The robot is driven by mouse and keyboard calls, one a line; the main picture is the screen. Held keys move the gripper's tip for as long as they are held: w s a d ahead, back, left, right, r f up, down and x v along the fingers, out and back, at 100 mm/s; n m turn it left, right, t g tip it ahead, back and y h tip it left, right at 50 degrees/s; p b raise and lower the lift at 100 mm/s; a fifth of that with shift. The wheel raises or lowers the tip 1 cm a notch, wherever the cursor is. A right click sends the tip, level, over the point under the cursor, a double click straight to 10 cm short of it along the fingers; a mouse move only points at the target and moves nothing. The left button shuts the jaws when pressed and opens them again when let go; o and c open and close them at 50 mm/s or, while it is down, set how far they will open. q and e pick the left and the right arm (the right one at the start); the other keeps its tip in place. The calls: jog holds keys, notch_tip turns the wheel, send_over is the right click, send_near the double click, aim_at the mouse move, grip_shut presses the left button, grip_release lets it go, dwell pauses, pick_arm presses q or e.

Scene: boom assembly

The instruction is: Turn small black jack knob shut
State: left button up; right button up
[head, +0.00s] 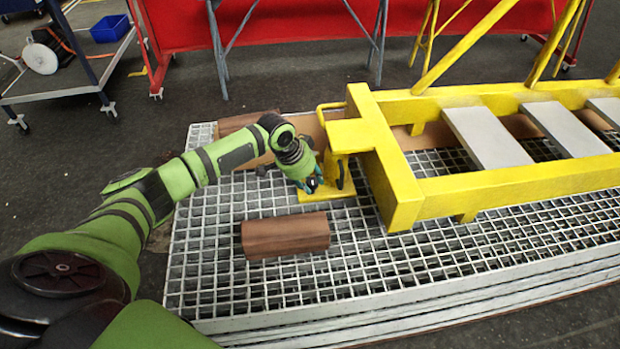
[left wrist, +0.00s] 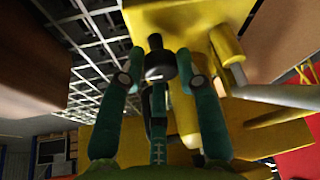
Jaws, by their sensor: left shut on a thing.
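The yellow jack stands at the near-left end of the yellow boom (head: 395,195), with its flat yellow base plate (head: 335,196) on the grating. My left gripper (head: 313,184) is down at the jack's left side, just above this plate. Yellow jack parts (left wrist: 183,110) are close behind the fingers. In the head view the knob is mostly hidden by the gripper. My right gripper is in neither view.
A brown wooden block (head: 285,236) lies on the grating (head: 215,255) just in front of the jack. More wood lies behind my left arm and under the boom. A cart with a blue bin (head: 110,28) stands at the back left.

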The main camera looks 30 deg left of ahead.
pick_arm(q)
jog(key=o, duration=0.8)
jog(key=shift+w+r, duration=0.15)
jog(key=shift+r, duration=0.05)
jog(key=o, duration=0.3)
jog(key=shift+o, duration=0.2)
jog(key=shift+d+f, duration=0.1)
jog(key=shift+s+r, duration=0.2)
jog(key=shift+r, duration=0.2)
jog(key=v, duration=1.1)
jog(key=shift+a, duration=0.2)
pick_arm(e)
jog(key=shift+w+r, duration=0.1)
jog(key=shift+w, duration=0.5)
